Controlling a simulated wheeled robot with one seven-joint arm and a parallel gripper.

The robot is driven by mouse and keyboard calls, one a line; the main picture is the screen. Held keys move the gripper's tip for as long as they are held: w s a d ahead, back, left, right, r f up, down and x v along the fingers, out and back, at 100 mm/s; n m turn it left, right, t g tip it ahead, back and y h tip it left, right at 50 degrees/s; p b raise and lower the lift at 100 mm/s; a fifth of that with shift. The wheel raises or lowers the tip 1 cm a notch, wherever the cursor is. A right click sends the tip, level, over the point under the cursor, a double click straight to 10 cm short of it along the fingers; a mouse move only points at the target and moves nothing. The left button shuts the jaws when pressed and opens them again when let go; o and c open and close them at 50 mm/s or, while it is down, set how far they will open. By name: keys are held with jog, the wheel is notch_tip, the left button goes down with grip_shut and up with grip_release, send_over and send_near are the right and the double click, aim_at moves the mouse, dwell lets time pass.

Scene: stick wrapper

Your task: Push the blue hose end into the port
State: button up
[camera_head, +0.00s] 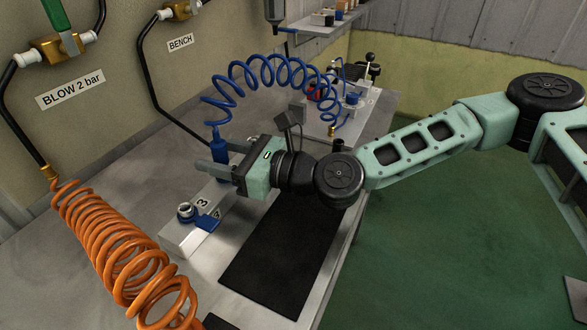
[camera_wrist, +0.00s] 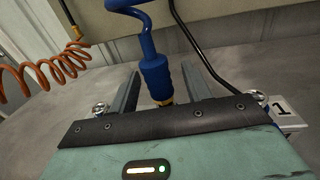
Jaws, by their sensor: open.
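The blue hose end (camera_head: 219,146) is a thick blue sleeve standing roughly upright at the end of a coiled blue hose (camera_head: 240,72). In the wrist view the blue hose end (camera_wrist: 155,76) has a brass tip (camera_wrist: 166,102), partly hidden by my gripper's body. My gripper (camera_head: 217,158) is open, with one finger on each side of the hose end; gaps show in the wrist view (camera_wrist: 157,82). A pale block (camera_head: 178,238) below carries a metal ring port (camera_head: 185,210) beside a label "3". Whether the brass tip sits in a port is hidden.
An orange coiled hose (camera_head: 112,240) stands at the front left. A black mat (camera_head: 272,262) lies in front of the block. A second fixture (camera_head: 352,105) stands farther back on the bench. The wall with valves (camera_head: 60,46) is close on the left.

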jog(key=b+v, duration=0.1)
jog(key=v, duration=1.4)
jog(key=shift+s+d, duration=0.1)
jog(key=shift+d, duration=0.15)
